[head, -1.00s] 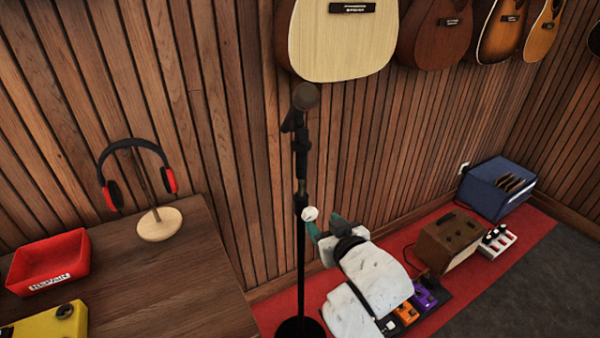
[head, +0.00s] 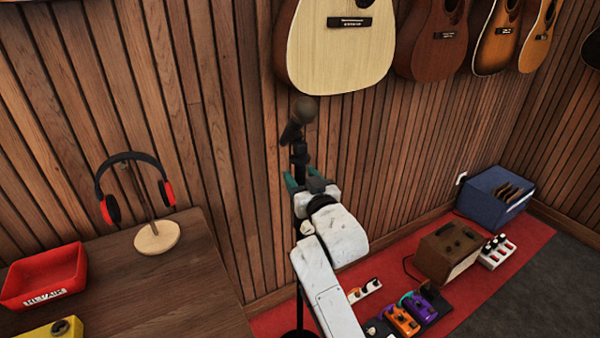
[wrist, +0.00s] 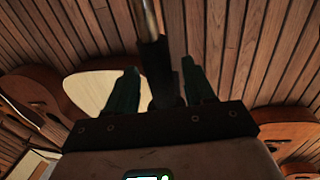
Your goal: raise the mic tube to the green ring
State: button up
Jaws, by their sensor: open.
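The mic stand stands upright by the slatted wall in the head view, with a dark microphone (head: 303,112) at its top and a dark upper tube (head: 300,152) under it. My gripper (head: 299,180) is at the tube below the microphone, its green fingers open. In the wrist view the fingers of my gripper (wrist: 160,66) stand on either side of a dark sleeve (wrist: 157,62), with a shiny metal rod (wrist: 149,20) beyond it. I cannot tell whether either finger touches. My arm hides much of the lower stand. I see no green ring.
A wooden table (head: 165,290) at left holds headphones on a stand (head: 156,237) and a red tray (head: 45,277). Guitars (head: 340,50) hang on the wall above.

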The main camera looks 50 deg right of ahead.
jog(key=shift+w+d, duration=0.3)
jog(key=shift+w, duration=0.25)
grip_shut()
